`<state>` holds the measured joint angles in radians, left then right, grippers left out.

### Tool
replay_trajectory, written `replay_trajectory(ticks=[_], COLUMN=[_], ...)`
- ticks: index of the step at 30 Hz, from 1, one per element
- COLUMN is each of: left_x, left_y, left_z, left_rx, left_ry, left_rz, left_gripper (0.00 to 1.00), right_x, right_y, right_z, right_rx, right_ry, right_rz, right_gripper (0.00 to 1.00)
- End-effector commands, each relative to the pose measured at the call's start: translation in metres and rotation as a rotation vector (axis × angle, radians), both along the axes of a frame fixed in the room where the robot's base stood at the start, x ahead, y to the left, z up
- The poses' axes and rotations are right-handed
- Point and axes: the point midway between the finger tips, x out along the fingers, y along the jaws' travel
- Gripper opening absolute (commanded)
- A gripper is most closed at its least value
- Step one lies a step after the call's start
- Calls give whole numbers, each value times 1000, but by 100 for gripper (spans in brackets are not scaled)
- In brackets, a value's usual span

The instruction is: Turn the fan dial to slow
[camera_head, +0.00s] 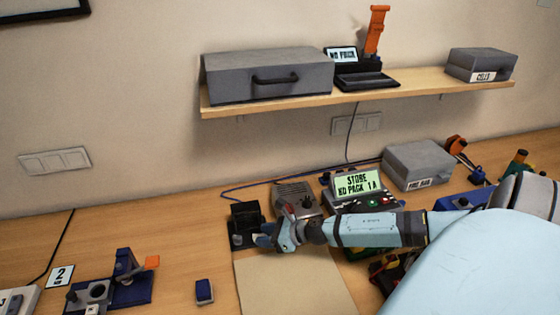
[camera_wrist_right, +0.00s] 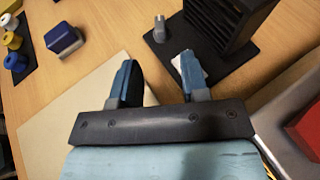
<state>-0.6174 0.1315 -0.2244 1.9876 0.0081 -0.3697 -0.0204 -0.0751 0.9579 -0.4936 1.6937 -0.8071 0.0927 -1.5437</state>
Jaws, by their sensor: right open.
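The fan looks like a black box (camera_head: 244,214) on a dark base, left of the grey device on the table. In the right wrist view its ribbed black housing (camera_wrist_right: 228,28) stands at the top right. A small grey knob (camera_wrist_right: 160,30), apparently the dial, stands on the base beside it. I cannot read its setting. My right gripper (camera_head: 262,238) is at the front right of the fan. In the wrist view its two fingers (camera_wrist_right: 158,68) are apart with nothing between them, and the knob is beyond the tips, not touched. A white patch shows behind the right fingertip. My left gripper is not in view.
A beige mat (camera_head: 290,280) lies below my right gripper. A grey device (camera_head: 296,194) and a green-screen console (camera_head: 358,188) stand close behind my right arm. A small blue block (camera_head: 204,291) and a blue fixture (camera_head: 125,280) are to the left. A shelf (camera_head: 430,96) hangs above.

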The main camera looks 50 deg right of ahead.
Motion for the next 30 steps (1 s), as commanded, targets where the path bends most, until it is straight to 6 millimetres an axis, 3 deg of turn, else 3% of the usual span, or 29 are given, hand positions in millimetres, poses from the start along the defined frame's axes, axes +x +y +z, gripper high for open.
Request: replay_trajectory(ticks=[6,12,30], left_x=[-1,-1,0], left_y=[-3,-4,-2], left_z=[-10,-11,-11], left_rx=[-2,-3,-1], left_ry=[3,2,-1], left_rz=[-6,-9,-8], left_gripper=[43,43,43], right_x=[-27,-39,-42], right_y=[-15,-22,-24], right_z=[10,17,20], right_rx=[1,2,0], right_ry=[3,1,0], right_rz=[-1,-1,0], right_gripper=[42,42,42])
